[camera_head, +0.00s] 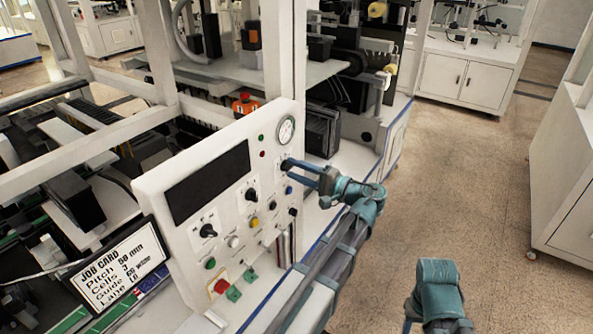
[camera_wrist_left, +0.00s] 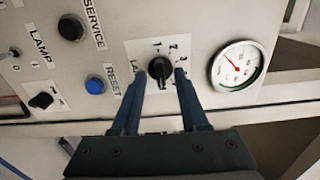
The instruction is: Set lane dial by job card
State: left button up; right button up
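The lane dial (camera_wrist_left: 159,69) is a black knob on the white panel, with numbers around it and a partly covered label beginning "LA". In the wrist view my left gripper (camera_wrist_left: 161,78) has one finger on each side of the knob, with gaps visible. In the head view the left gripper (camera_head: 285,168) reaches the panel's right part, below the gauge. The knob's setting is too small to read surely. The job card (camera_head: 117,262) lists pitch, cells, guide and lane; its lane value is hard to read. My right gripper (camera_head: 410,322) is mostly cut off at the bottom.
The control panel (camera_head: 160,195) also carries a dark screen (camera_head: 208,182), a pressure gauge (camera_head: 286,130), several knobs and buttons. A blue reset button (camera_wrist_left: 95,85) and the round gauge (camera_wrist_left: 238,66) flank the dial. Open floor (camera_head: 470,170) lies to the right.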

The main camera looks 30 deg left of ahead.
pick_arm(q)
jog(key=s+d, duration=0.1)
jog(key=d, duration=1.2)
jog(key=shift+d, duration=0.4)
jog(key=s+a+f+h, duration=0.1)
jog(key=s+f+h, duration=0.1)
jog(key=f+h, duration=0.3)
jog(key=s+a+f+g+h, duration=0.1)
jog(key=s+f+h, duration=0.15)
jog(key=f, duration=0.45)
jog(key=s+a+f+h, duration=0.1)
jog(key=s+f+h, duration=0.15)
jog(key=f, duration=0.25)
jog(key=s+d+f+m+h+b, duration=0.1)
jog(key=s+d+f+h, duration=0.2)
jog(key=d, duration=0.6)
jog(key=s+d+f+m+h+b, duration=0.1)
jog(key=s+d+f+h, duration=0.2)
jog(key=d, duration=0.7)
jog(key=shift+s+f+m+h, duration=0.4)
jog(key=shift+s+f, duration=0.25)
jog(key=shift+s, duration=0.7)
